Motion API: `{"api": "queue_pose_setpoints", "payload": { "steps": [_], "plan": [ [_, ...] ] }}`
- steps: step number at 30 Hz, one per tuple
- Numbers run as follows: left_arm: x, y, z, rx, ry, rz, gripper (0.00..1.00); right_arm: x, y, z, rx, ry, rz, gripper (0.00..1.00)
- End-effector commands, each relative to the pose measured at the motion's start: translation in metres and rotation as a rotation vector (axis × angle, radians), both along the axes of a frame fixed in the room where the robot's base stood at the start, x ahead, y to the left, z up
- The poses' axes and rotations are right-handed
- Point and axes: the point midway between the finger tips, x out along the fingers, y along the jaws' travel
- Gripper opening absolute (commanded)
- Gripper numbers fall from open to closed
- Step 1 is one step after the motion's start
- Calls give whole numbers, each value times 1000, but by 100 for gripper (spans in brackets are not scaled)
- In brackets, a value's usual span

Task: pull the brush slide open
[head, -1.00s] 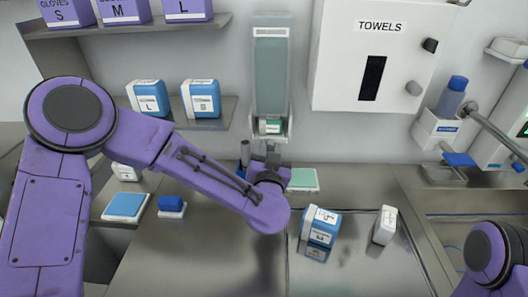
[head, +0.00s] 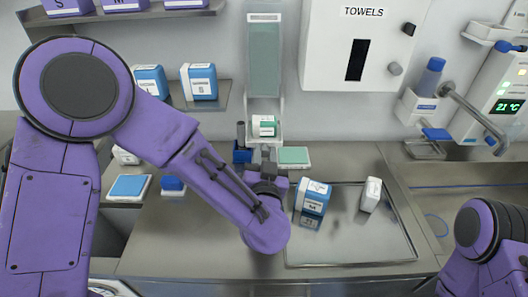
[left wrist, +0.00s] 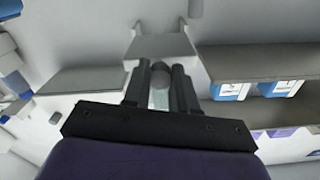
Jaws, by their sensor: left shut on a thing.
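The brush dispenser (head: 264,60) is a tall teal-fronted column on the back wall, with a small green-and-white packet (head: 265,126) in its white mouth at the bottom. My left gripper (head: 264,158) is just below that mouth, partly hidden by my own wrist. In the left wrist view its two dark fingers are shut on a grey rounded knob (left wrist: 160,79), with the pale underside of the dispenser (left wrist: 160,45) beyond. How far the slide is out cannot be told. My right gripper is out of view; only part of that arm shows at the lower right.
A metal tray (head: 350,255) holds a blue box (head: 312,196) and a white box (head: 371,194). A pale green pack (head: 293,157) lies right of my gripper, and a small blue holder (head: 241,154) stands close on its left. Bare counter (head: 180,235) lies in front.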

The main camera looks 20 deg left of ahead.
Motion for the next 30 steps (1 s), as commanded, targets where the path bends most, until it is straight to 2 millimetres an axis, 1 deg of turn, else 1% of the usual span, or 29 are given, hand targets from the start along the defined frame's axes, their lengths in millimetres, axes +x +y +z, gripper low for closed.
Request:
{"api": "queue_pose_setpoints", "payload": {
  "steps": [2,3,5,13,16,17,20,24,27,30],
  "plan": [
    [0,0,1,-1,-2,-1,0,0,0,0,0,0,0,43],
    [1,0,1,-1,-2,-1,33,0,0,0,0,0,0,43],
    [1,0,0,-2,-1,0,52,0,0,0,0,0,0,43],
    [0,-1,0,-2,-1,0,52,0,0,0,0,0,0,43],
    [-6,-3,-1,-2,-1,-2,52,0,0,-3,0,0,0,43],
    [-11,-5,-1,-2,-1,-3,52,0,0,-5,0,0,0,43],
    [-32,-11,-2,1,-2,-6,52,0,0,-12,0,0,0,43],
    [-65,-21,-2,0,-3,-5,52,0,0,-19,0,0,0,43],
    [-84,-26,-1,0,-2,-5,52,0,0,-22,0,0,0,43],
    [-96,-29,-1,-1,-2,-1,52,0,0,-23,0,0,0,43]
  ]
}}
